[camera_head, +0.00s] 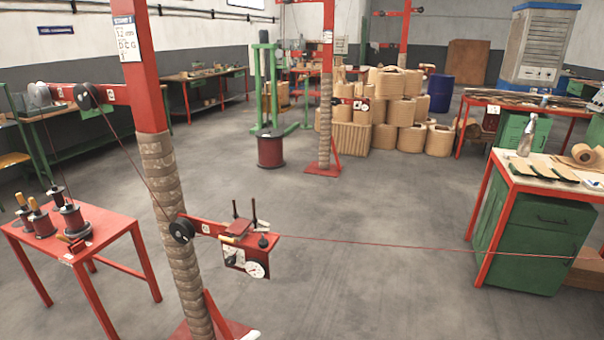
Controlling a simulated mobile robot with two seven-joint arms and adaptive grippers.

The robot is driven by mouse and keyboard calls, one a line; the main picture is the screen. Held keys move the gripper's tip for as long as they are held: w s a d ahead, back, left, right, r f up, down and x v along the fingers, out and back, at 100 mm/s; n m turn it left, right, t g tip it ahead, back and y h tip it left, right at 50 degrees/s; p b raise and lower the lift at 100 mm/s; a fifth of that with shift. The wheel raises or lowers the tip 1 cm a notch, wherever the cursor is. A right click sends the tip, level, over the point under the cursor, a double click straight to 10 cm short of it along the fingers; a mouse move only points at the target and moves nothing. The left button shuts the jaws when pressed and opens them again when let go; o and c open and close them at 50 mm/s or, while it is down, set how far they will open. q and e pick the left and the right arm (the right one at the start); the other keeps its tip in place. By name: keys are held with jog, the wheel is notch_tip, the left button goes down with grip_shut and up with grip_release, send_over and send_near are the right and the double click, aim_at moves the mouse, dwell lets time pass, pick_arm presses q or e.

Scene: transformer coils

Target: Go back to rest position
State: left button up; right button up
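Neither of my grippers shows in the head view, and no arm of mine can be made out. The nearest things are a red post (147,62) wrapped in brown padding lower down and a red bracket with dials (245,265) fixed to it. A thin red wire (400,243) runs from the bracket to the right across open floor. A small pale shape at the foot of the post, at the bottom edge, is too cut off to name.
A red table (108,232) with several spools stands at left. A green cabinet (535,240) under a bench stands at right. Stacked tan coils (390,110) and a dark red spool (270,150) stand further back. The middle floor is clear except for the wire above it.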

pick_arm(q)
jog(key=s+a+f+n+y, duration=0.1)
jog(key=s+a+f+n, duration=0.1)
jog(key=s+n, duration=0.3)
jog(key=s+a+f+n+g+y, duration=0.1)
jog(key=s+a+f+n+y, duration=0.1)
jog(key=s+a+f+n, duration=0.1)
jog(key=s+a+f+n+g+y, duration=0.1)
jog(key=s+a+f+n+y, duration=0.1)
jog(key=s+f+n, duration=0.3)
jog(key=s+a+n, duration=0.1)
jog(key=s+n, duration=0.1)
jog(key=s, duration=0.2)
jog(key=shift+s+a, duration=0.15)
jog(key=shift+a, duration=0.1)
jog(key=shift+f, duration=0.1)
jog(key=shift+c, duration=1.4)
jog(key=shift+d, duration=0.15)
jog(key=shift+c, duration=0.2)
